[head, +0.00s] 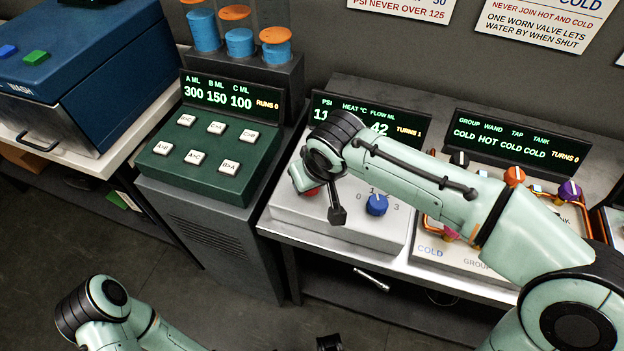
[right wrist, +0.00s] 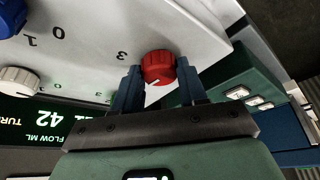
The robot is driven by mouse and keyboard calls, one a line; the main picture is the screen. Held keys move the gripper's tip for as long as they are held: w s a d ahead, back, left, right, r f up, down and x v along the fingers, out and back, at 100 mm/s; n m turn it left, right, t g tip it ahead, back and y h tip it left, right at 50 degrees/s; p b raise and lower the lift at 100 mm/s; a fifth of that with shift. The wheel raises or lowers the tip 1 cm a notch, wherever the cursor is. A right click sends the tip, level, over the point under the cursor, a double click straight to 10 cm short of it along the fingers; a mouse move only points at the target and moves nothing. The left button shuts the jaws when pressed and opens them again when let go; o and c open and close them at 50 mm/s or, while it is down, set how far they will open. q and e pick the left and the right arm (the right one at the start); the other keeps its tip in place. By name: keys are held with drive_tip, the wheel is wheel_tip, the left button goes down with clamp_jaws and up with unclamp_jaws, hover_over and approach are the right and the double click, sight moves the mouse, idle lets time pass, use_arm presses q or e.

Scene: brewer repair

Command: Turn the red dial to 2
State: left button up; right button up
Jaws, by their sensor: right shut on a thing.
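The red dial (right wrist: 157,66) sits on the white panel of the brewer console. In the head view only a bit of the red dial (head: 312,191) shows beside my right wrist. My right gripper (right wrist: 158,76) is shut on it, one dark blue finger on each side. The dial's white pointer mark slants to the lower left in the right wrist view. A printed 3 lies just left of the dial there; whether the pointer meets the 2 I cannot tell.
A blue dial (head: 377,205) and a white dial (right wrist: 18,80) share the panel. The display (head: 408,131) reads TURNS 1, partly covered by my right arm. A green button console (head: 206,150) stands left; a valve panel (head: 440,252) stands right.

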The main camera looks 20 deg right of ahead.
drive_tip(key=shift+m+h, duration=0.4)
drive_tip(key=shift+m, duration=0.6)
drive_tip(key=o, duration=1.1)
drive_tip(key=shift+c, duration=0.2)
drive_tip(key=shift+r, duration=0.1)
drive_tip(key=p+v, duration=0.2)
drive_tip(key=v, duration=1.1)
drive_tip(key=shift+r, duration=0.15)
